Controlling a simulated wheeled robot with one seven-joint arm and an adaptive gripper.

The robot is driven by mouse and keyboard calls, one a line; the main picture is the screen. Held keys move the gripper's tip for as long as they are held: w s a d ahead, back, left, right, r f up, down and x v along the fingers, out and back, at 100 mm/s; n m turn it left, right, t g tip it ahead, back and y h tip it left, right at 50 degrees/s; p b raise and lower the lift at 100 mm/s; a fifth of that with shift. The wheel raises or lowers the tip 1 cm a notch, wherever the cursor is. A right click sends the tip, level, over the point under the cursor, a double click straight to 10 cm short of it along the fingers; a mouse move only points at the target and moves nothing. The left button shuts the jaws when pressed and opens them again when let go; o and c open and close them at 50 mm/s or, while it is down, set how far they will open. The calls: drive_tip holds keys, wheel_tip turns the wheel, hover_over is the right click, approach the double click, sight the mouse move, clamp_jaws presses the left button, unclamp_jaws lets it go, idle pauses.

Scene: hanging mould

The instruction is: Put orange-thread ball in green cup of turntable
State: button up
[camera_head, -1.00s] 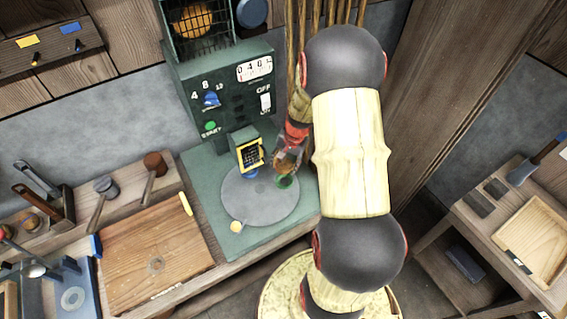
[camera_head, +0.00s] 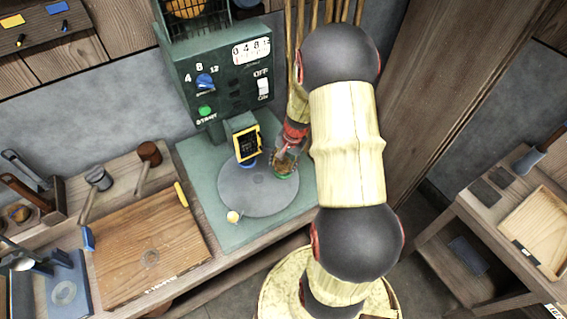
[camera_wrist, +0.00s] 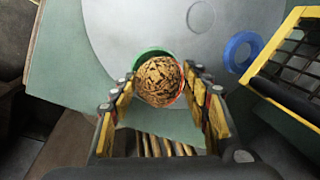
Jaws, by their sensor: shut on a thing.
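The orange-thread ball (camera_wrist: 159,80) is brown and dark-patterned and sits between the fingertips of my gripper (camera_wrist: 160,92). The green cup (camera_wrist: 148,53) shows as a rim around the far side of the ball; the ball hides most of it. I cannot tell how deep the ball is in the cup. In the head view, my gripper (camera_head: 286,157) is at the green cup (camera_head: 287,176), on the right edge of the round grey turntable (camera_head: 258,196). The gripper is shut on the ball.
A yellow-framed grille (camera_head: 247,144) stands behind the turntable, close left of my gripper, with a blue cup (camera_wrist: 242,51) near it. The green machine (camera_head: 220,85) rises behind. A wooden board (camera_head: 150,245) lies to the left.

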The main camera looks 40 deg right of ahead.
drive_tip(key=shift+f, duration=0.1)
idle(0.3)
drive_tip(key=o, duration=1.3)
drive_tip(key=r, duration=0.4)
drive_tip(key=s+r, duration=0.1)
drive_tip(key=r, duration=0.2)
drive_tip(key=s+r, duration=0.1)
drive_tip(key=r, duration=0.3)
drive_tip(key=shift+s+d+r, duration=0.1)
drive_tip(key=shift+d+r, duration=0.25)
